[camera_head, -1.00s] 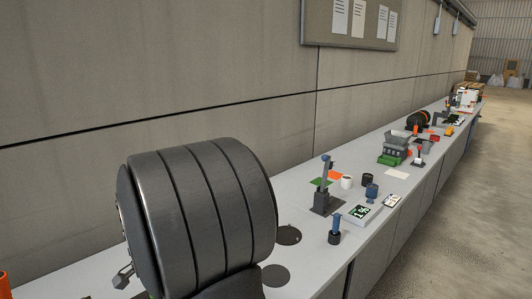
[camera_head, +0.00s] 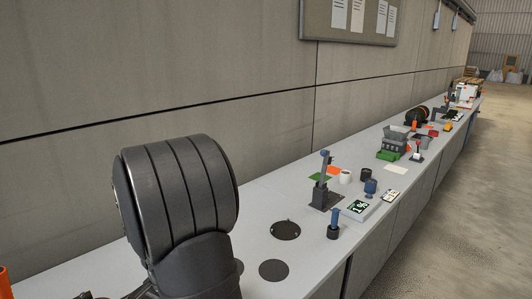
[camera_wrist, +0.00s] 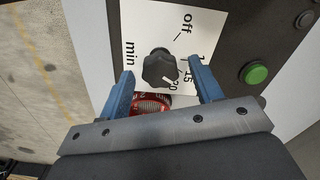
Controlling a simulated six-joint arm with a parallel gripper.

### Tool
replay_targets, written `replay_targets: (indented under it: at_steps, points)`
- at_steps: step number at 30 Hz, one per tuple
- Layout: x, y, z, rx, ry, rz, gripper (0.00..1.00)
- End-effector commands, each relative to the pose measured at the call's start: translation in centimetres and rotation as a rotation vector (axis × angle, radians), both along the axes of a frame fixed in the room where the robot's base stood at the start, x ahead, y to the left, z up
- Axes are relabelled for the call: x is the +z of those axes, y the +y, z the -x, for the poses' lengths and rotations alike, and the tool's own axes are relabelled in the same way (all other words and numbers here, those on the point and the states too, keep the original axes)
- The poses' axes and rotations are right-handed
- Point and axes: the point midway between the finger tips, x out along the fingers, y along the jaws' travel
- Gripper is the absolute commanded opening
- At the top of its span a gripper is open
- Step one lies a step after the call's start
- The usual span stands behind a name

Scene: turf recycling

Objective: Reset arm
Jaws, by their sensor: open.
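My gripper (camera_wrist: 161,76) shows in the wrist view with its two blue fingers apart, one on each side of a dark lobed knob (camera_wrist: 160,66). The fingers hold nothing that I can see. The knob sits on a white dial plate (camera_wrist: 146,22) marked "off", "min", "15" and "20". Whether the fingertips are level with the knob or short of it is hard to tell. In the head view my grey arm stands at the lower left, and my gripper is out of sight there.
A green button (camera_wrist: 257,74) is right of the dial. A red ribbed object (camera_wrist: 150,104) shows between the fingers. In the head view a long bench (camera_head: 255,200) runs along the wall, with a scale (camera_head: 361,208), a blue-handled stand (camera_head: 325,185) and a grey-green machine (camera_head: 392,147).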

Motion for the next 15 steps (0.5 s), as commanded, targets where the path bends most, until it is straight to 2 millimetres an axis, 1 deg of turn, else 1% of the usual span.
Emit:
replay_targets:
  at_steps: [5, 8, 15]
  points:
    - [1.4, 0.0, -0.1, -0.003, -0.003, -0.002, 0.59]
    - [3.1, 0.1, -0.1, -0.003, -0.005, -0.003, 0.59]
    - [7.9, 0.1, -0.1, -0.003, -0.005, -0.003, 0.59]
